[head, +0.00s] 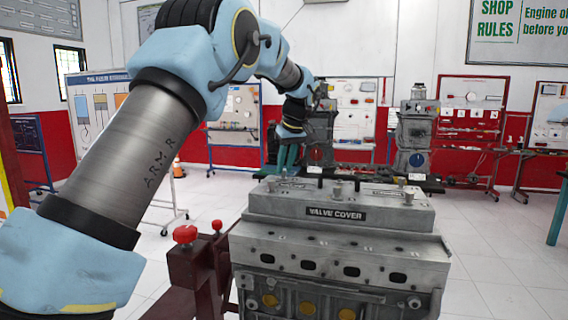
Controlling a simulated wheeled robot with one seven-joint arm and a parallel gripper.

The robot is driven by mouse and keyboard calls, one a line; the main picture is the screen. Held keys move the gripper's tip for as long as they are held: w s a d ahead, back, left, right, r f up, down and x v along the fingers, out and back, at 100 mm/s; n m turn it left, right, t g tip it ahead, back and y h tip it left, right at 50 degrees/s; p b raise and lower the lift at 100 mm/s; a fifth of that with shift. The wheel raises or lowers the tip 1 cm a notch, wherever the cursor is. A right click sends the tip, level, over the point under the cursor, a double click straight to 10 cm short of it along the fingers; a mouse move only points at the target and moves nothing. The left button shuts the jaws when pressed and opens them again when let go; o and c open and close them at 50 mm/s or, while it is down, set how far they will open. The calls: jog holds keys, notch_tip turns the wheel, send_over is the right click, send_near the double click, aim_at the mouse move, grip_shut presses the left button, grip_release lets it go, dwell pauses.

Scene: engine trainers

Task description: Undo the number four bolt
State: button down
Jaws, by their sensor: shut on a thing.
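The engine's grey valve cover (335,213) sits on top of the engine block, with a "VALVE COVER" plate on its front. Bolts stand on its top, such as one at the right front (408,198) and one near the middle front (337,188). My gripper (285,170) points down at the cover's back left, its teal fingers shut on what seems to be a bolt there. The fingers hide most of that bolt. No bolt numbers are legible.
The engine block (330,270) stands on a dark red stand (197,270) with red knobs at the left. Other engine trainers (413,140) and display boards stand behind. White tiled floor (490,260) is open at the right.

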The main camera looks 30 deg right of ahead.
jog(key=n+p, duration=0.1)
jog(key=n, duration=0.1)
jog(key=n+y+p, duration=0.2)
jog(key=n, duration=0.1)
jog(key=shift+d+n+g, duration=0.3)
jog(key=shift+d, duration=0.05)
jog(key=n, duration=0.1)
jog(key=n+y, duration=0.1)
jog(key=n, duration=0.1)
jog(key=shift+w+d+f+n+g, duration=0.1)
jog(key=shift+w+d+n+g, duration=0.1)
jog(key=shift+n+g, duration=0.15)
jog(key=shift+n+g+y, duration=0.45)
jog(key=shift+n+y, duration=0.05)
jog(key=shift+n, duration=0.95)
jog(key=c, duration=0.7)
grip_release()
jog(key=shift+w, duration=0.1)
jog(key=shift+c, duration=0.2)
